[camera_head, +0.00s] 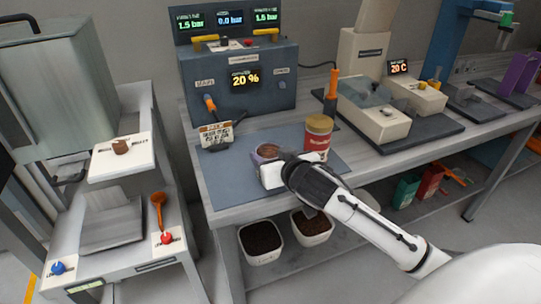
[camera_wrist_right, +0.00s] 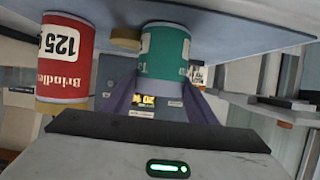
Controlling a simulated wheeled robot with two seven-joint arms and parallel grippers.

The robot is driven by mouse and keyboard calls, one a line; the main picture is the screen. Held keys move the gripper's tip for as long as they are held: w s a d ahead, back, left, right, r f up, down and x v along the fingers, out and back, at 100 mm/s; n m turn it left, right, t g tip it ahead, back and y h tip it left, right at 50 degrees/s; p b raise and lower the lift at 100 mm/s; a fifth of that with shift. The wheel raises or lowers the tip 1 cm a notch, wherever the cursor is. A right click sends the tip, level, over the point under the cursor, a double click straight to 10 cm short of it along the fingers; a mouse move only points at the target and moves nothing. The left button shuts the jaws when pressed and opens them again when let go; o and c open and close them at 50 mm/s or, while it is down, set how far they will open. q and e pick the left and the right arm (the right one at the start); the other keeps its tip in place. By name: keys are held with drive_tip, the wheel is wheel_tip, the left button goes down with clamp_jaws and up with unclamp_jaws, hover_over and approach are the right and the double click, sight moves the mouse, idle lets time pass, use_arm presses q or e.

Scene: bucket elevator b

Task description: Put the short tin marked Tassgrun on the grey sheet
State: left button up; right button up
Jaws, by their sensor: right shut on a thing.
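My right gripper (camera_head: 268,160) is shut around a round tin low over the grey sheet (camera_head: 225,185). In the right wrist view the held tin (camera_wrist_right: 166,62) is green with a pale label starting with "T"; the rest of the name is not readable. Its base is at or very near the sheet (camera_wrist_right: 225,28); I cannot tell if it touches. My left gripper is not in view.
A dark control box (camera_head: 240,80) stands behind the sheet, with a small labelled holder (camera_head: 215,135) before it. An orange-handled tool (camera_head: 332,88) and a scale-like machine (camera_head: 373,108) stand right. Two bins (camera_head: 260,240) sit below the bench. The sheet's front left is clear.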

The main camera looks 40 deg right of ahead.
drive_tip(key=o, duration=0.9)
drive_tip(key=shift+f, duration=0.1)
drive_tip(key=shift+o, duration=0.2)
drive_tip(key=v, duration=1.2)
drive_tip(key=s+a+f+n+g+y, duration=0.1)
drive_tip(key=s+a+f+y, duration=0.15)
drive_tip(key=f, duration=0.65)
drive_tip(key=s+a+f+n+g+y, duration=0.15)
drive_tip(key=a+f, duration=0.25)
drive_tip(key=f, duration=0.5)
drive_tip(key=s+a+f+n+g+y, duration=0.1)
drive_tip(key=s+a+f+n+g, duration=0.1)
drive_tip(key=s+a+f, duration=0.7)
drive_tip(key=s+f, duration=0.4)
drive_tip(key=shift+a+f, duration=0.3)
drive_tip(key=shift+a, duration=0.1)
